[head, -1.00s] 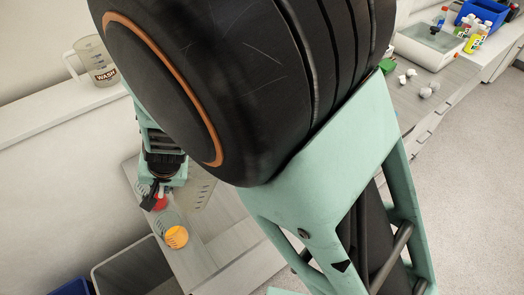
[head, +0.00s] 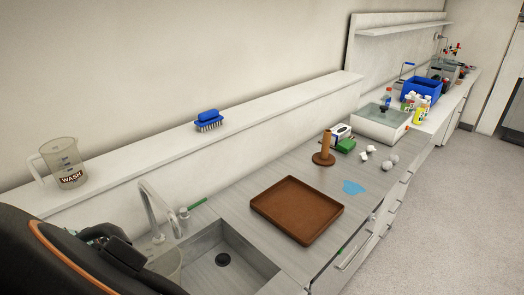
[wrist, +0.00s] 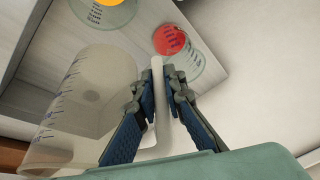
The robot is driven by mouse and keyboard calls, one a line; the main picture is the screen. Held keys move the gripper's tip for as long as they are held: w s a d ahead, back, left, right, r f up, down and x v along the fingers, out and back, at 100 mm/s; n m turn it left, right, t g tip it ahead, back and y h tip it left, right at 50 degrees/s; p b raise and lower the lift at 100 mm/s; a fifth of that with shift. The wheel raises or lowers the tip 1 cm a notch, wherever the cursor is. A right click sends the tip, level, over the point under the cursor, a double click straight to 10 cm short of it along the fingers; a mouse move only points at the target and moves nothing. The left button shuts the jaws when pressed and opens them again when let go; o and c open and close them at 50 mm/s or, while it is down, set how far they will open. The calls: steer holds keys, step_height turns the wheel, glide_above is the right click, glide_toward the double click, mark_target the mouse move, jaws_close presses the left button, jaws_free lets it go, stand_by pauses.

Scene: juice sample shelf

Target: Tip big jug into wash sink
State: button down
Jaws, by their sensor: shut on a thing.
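In the wrist view, my gripper (wrist: 163,85) is shut on the pale handle of a large clear jug (wrist: 75,105) with blue graduation marks. In the head view, part of this big jug (head: 168,263) shows beside my gripper, at the left part of the wash sink (head: 222,258). My dark arm covers the lower left there. The jug's exact tilt and whether it holds liquid are unclear. The sink is a grey basin with a dark drain and a curved tap (head: 152,208).
A jug marked WASH (head: 62,165) and a blue brush (head: 208,120) stand on the shelf. A brown tray (head: 297,208) lies right of the sink. Cups with orange (wrist: 105,3) and red (wrist: 169,40) contents show in the wrist view.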

steer(key=shift+s+a+r+t+h, duration=0.15)
steer(key=shift+a+t+h, duration=0.2)
steer(key=shift+h, duration=0.35)
steer(key=shift+d, duration=0.1)
stand_by(0.8)
